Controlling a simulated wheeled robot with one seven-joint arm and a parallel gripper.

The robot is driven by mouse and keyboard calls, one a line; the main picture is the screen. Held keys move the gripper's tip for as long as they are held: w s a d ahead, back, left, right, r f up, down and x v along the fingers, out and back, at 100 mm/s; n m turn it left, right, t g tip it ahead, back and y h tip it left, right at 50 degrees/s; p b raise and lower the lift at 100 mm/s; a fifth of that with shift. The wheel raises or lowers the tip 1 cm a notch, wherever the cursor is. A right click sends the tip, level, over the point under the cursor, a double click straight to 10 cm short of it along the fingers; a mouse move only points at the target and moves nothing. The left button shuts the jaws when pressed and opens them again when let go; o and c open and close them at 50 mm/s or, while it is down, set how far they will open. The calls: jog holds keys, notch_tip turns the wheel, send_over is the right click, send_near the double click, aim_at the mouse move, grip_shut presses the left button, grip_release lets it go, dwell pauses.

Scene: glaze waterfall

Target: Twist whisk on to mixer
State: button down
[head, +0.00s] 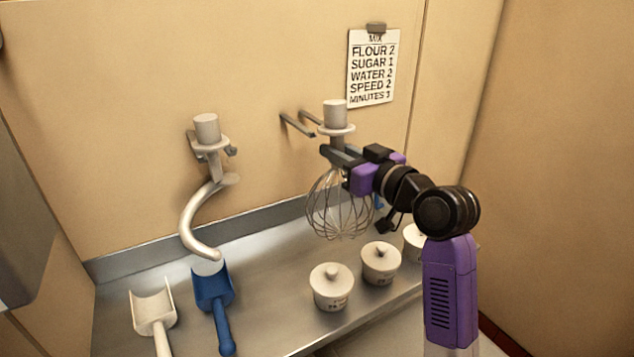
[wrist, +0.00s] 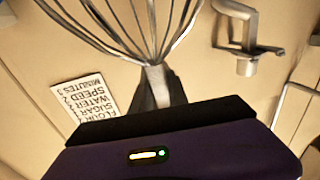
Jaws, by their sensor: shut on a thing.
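The whisk (head: 340,205) has pale wire loops hanging down, with a collar and a round shank at its top. It hangs upright just in front of the wall pegs. My gripper (head: 335,154) is shut on the whisk's stem below the collar, coming from the right. In the wrist view the whisk (wrist: 135,30) appears upside down, its stem between my fingers (wrist: 157,85). No mixer that I can make out shows in either view; a grey edge at the far left of the head view is only partly seen.
A dough hook (head: 205,190) hangs on the wall to the left. Below is a metal shelf (head: 265,262) with a white scoop (head: 152,310), a blue scoop (head: 213,290) and lidded pots (head: 331,287). Two pegs (head: 298,124) stick out by the whisk. A recipe card (head: 372,68) is on the wall.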

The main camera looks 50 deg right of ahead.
jog(key=shift+s+a+r, duration=0.1)
jog(key=shift+s+a, duration=0.3)
jog(key=shift+s, duration=1)
jog(key=shift+s+a+r, duration=0.1)
jog(key=shift+s+a, duration=0.3)
jog(key=shift+s, duration=1)
jog(key=shift+s+a, duration=0.4)
jog(key=shift+s, duration=1)
jog(key=shift+f, duration=0.1)
